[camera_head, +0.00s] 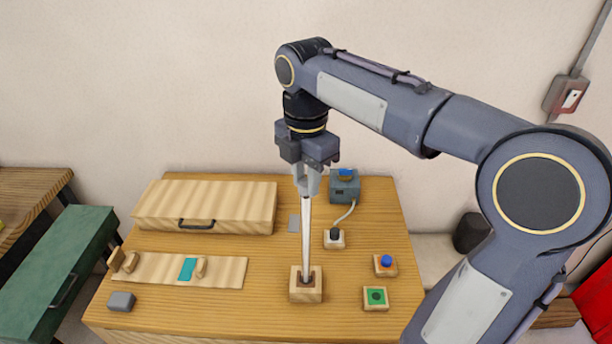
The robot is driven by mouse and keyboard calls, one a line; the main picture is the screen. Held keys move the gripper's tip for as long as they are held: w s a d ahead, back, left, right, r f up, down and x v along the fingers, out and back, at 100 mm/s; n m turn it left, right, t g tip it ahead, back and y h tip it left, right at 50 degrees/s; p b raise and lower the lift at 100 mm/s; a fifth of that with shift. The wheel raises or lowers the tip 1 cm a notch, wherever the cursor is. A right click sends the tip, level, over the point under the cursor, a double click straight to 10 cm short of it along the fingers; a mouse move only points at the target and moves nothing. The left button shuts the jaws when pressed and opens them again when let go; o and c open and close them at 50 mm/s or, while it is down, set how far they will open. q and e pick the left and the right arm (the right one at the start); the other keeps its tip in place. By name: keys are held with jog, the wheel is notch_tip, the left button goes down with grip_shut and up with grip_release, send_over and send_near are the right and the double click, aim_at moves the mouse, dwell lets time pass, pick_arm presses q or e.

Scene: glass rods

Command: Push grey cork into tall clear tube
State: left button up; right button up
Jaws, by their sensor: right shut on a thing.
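My right gripper (307,185) points down above the table and is shut on the upper end of a long, pale, slim rod or tube (307,235). This piece stands nearly upright, with its lower end at the dark hole of a square wooden block (306,291). I cannot tell whether it is the tall clear tube alone or a rod inside it. No grey cork can be made out for sure; a small grey block (121,301) lies at the table's front left. My left gripper is not in view.
A wooden case (205,200) with a black handle lies at the back left. A wooden rack (225,271) with a teal patch lies before it. A grey box (344,186) is cabled to a small block (334,239). Blue-topped (385,265) and green-topped (376,298) blocks stand right.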

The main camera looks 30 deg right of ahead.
aim_at(306, 182)
jog(key=shift+f+b, duration=0.3)
jog(key=shift+f, duration=0.3)
dwell(0.5)
jog(key=o, duration=0.7)
jog(key=shift+c, duration=0.2)
jog(key=shift+r, duration=0.1)
notch_tip(306, 182, up, 3)
jog(key=p, duration=0.3)
notch_tip(306, 182, up, 8)
dwell(0.6)
